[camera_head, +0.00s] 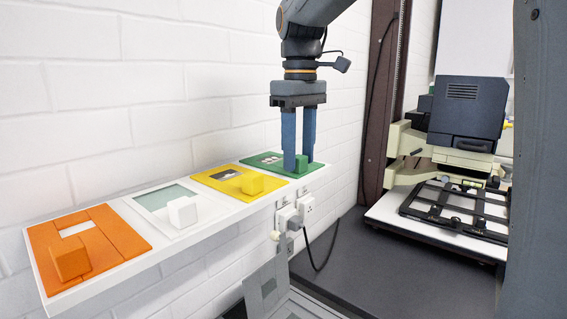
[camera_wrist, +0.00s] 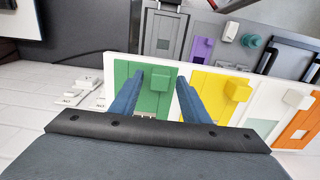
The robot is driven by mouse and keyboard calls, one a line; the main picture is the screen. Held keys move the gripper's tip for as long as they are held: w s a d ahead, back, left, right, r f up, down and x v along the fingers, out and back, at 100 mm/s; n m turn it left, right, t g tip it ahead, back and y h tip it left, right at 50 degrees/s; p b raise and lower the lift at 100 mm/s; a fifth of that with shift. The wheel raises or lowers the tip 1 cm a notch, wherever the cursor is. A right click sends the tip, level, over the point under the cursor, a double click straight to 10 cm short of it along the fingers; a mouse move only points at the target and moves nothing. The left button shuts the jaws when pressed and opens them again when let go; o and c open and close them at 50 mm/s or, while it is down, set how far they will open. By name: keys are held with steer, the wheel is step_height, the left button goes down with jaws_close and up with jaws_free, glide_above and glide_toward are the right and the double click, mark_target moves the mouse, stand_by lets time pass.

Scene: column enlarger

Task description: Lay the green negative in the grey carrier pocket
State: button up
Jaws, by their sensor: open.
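The green negative (camera_head: 272,160) is a flat green plate with a raised cube grip, lying at the far end of the white shelf. It also shows in the wrist view (camera_wrist: 150,98). My gripper (camera_head: 298,163) points down over it. Its two blue fingers (camera_wrist: 160,77) are open, one on each side of the green cube, with visible gaps in the wrist view. A grey hinged piece, which looks like the carrier (camera_head: 267,289), is partly in view below the shelf. In the wrist view a grey frame (camera_wrist: 163,25) lies beyond the shelf; its pocket is only partly visible.
Yellow (camera_head: 232,182), white (camera_head: 160,207) and orange (camera_head: 92,245) plates with cube grips share the shelf (camera_head: 180,240). Wall sockets and a plug (camera_head: 290,218) sit just below its far end. The enlarger (camera_head: 468,115) stands right. A purple piece (camera_wrist: 200,48) lies beside the grey frame.

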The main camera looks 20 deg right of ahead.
steer(key=shift+p, duration=0.4)
stand_by(0.4)
jaws_close()
steer(key=shift+r, duration=0.15)
steer(key=shift+r, duration=0.45)
steer(key=shift+r, duration=0.15)
stand_by(0.4)
steer(key=shift+r, duration=1.05)
steer(key=shift+r, duration=0.15)
